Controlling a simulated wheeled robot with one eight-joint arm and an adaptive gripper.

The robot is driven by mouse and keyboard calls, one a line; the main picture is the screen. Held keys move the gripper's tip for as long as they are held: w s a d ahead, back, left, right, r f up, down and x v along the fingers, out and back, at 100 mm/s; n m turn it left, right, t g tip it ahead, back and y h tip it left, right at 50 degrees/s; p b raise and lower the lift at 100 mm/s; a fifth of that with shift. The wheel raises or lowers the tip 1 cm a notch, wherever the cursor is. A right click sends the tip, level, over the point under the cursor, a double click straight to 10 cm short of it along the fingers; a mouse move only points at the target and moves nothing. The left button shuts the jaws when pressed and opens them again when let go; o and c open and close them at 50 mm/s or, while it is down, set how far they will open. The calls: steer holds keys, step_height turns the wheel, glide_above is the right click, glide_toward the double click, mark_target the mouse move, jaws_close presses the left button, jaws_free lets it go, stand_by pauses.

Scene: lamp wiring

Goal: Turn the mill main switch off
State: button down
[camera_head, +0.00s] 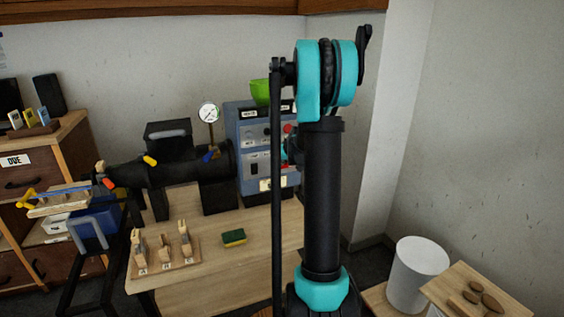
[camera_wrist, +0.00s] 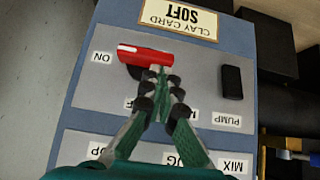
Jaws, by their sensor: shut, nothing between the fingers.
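The main switch is a red handle (camera_wrist: 146,55) with a white mark on its left end, on the blue control box. In the wrist view the panel appears upside down. The white-marked end points toward the "ON" label (camera_wrist: 102,57). A label ending in "F" (camera_wrist: 129,103) is partly covered by my gripper. My gripper (camera_wrist: 157,78) is shut and empty, its fingertips right at the handle's lower edge; I cannot tell if they touch. In the head view the blue control box (camera_head: 253,135) stands on the bench, and my arm hides part of its front.
A black pump switch (camera_wrist: 232,82) sits right of the handle. A clay card (camera_wrist: 178,20) is beyond it. On the bench (camera_head: 215,275) are a sponge (camera_head: 234,237) and a rack of wooden pieces (camera_head: 165,258). The black mill (camera_head: 170,172) with a gauge (camera_head: 209,112) stands left of the box.

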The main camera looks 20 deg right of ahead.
mark_target(278, 168)
steer(key=shift+a+f+n+h, duration=0.2)
steer(key=shift+a+n+h, duration=0.2)
steer(key=shift+h, duration=0.3)
steer(key=shift+a+f+n+h, duration=0.2)
steer(key=shift+a+n+h, duration=0.1)
steer(key=shift+h, duration=0.25)
steer(key=shift+a+f+n+h, duration=0.2)
steer(key=shift+n+h, duration=0.1)
steer(key=shift+h, duration=0.25)
steer(key=n+h, duration=0.1)
steer(key=f+n+t+h, duration=0.1)
steer(key=h, duration=0.1)
steer(key=shift+a+f+h, duration=0.2)
steer(key=shift+f+h, duration=0.1)
steer(key=shift+d+f, duration=0.15)
steer(key=shift+f, duration=1.25)
steer(key=shift+d+f, duration=0.1)
steer(key=shift+f, duration=0.1)
